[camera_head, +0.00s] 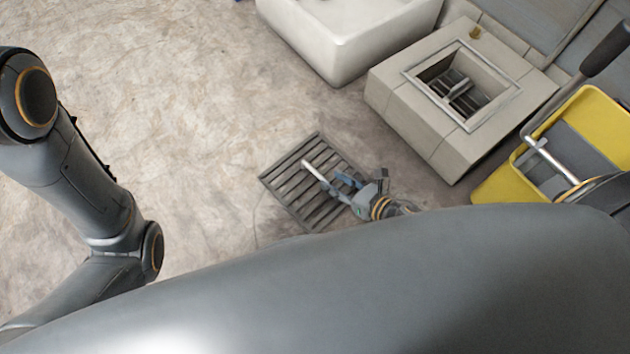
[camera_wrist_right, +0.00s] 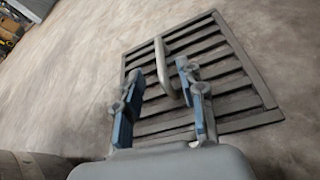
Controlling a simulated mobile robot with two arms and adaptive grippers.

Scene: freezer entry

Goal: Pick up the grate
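The grate (camera_head: 290,183) is a grey slatted square lying on the floor in the middle of the head view. A pale raised handle (camera_head: 318,172) stands on it. The grate also fills the middle of the right wrist view (camera_wrist_right: 230,82), with its handle (camera_wrist_right: 161,66) upright in the picture. My right gripper (camera_head: 332,182) is over the grate, close to the handle. In the right wrist view its two blue-padded fingers (camera_wrist_right: 160,92) are spread apart, with the handle ahead between them and nothing gripped. My left gripper is out of view; only my left arm shows.
A grey stone block (camera_head: 415,110) with a square framed opening stands at the upper right. A white basin (camera_head: 345,45) is beside it. A yellow mop bucket (camera_head: 505,180) is at the right edge. The floor left of the grate is clear.

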